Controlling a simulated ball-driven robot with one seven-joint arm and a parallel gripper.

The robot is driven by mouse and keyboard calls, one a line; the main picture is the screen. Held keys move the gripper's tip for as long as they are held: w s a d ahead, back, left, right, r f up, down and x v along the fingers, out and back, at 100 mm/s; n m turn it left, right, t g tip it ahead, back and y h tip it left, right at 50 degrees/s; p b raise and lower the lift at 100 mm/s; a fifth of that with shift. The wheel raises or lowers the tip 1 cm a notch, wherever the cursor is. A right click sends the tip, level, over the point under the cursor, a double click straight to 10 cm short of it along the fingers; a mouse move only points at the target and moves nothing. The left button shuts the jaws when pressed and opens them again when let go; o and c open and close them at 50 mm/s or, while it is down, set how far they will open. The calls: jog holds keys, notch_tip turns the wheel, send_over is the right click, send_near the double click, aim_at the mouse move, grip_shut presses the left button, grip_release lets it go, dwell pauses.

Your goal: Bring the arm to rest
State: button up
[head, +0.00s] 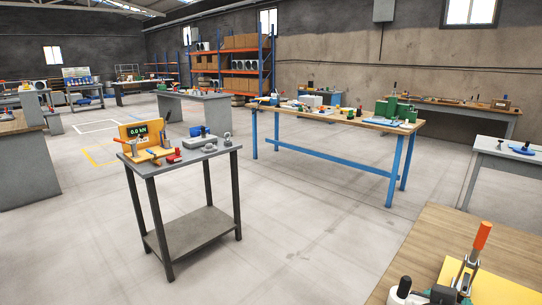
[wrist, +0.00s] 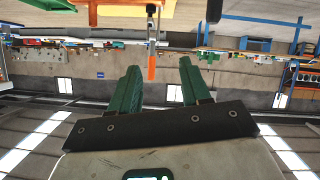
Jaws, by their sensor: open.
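My gripper (wrist: 159,66) shows in the wrist view with its two green fingers spread apart. Nothing is held between them. The wrist picture is upside down, with roof trusses and windows at the bottom. An orange-handled clamp (wrist: 152,62) appears beyond and between the fingers; its distance from them is hard to judge. In the head view, a similar orange-handled clamp (head: 482,237) stands on a yellow plate (head: 490,285) at the lower right.
A wooden tabletop (head: 430,250) fills the lower right. Orange-and-blue shelving (head: 265,60) stands at the back. The floor between is open.

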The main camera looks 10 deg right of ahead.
jog(key=s+a+f+n+g+y, duration=0.1)
jog(key=s+f+n+g+y, duration=0.15)
jog(key=s+f, duration=0.45)
jog(key=s+a+f+n+g+y, duration=0.1)
jog(key=s+f+n+y, duration=0.15)
jog(key=f, duration=0.95)
jog(key=s+a+f+n+g+y, duration=0.1)
jog(key=s+a+f+y, duration=0.1)
jog(key=s+f, duration=0.3)
jog(key=s+a+f+n+g+y, duration=0.1)
jog(key=s+a+f+y, duration=0.2)
jog(key=s, duration=0.5)
jog(key=shift+a+f+n+g+y+b, duration=0.3)
jog(key=shift+a+f+n+g+b, duration=0.1)
jog(key=shift+f, duration=0.5)
